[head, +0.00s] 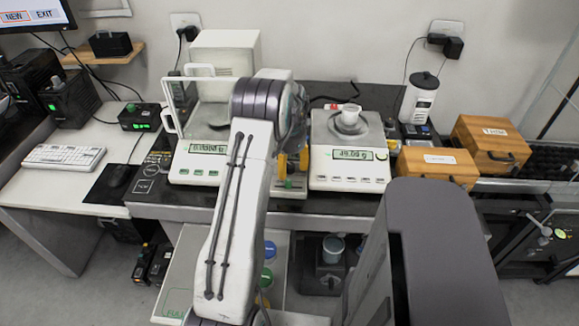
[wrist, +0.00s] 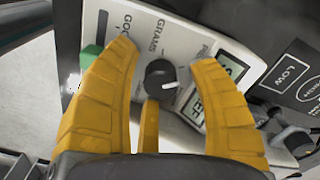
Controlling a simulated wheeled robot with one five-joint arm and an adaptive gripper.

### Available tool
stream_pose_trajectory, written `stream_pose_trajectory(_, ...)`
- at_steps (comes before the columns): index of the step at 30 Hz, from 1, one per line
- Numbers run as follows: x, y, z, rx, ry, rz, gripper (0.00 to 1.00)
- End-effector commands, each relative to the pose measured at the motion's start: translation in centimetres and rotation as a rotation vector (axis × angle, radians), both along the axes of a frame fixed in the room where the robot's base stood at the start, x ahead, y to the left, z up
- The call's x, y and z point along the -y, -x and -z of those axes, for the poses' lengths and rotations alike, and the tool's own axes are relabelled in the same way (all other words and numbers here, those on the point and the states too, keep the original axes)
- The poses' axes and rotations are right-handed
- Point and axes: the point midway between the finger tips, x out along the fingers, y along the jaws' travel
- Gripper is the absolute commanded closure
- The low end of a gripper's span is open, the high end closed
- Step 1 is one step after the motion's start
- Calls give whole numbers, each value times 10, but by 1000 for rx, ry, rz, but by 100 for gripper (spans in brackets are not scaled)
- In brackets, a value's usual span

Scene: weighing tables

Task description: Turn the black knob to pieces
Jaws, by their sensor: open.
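The black knob (wrist: 160,76) sits on a pale panel (wrist: 140,22) in the wrist view. A light mark shows at its lower right edge. Printed words lie around it: GRAMS above it, a partly hidden word starting CO at left, and another partly covered word at right. My gripper (wrist: 163,56) is open, with one yellow finger on each side of the knob and a visible gap to both. In the head view my gripper (head: 292,164) is over the panel between the two scales, partly behind my arm. The knob is hidden there.
Wooden boxes (head: 437,167) stand at right. A small display (wrist: 192,108) and a green part (wrist: 90,62) flank the knob.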

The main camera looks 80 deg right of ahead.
Motion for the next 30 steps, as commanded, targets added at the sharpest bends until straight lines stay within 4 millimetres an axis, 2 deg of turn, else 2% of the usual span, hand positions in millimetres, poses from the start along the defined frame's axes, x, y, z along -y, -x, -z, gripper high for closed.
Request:
stream_pose_trajectory(5,1,0,-14,-1,6,0,45)
stream_pose_trajectory(21,1,0,-99,0,3,0,45)
stream_pose_trajectory(30,0,0,-118,0,0,0,45)
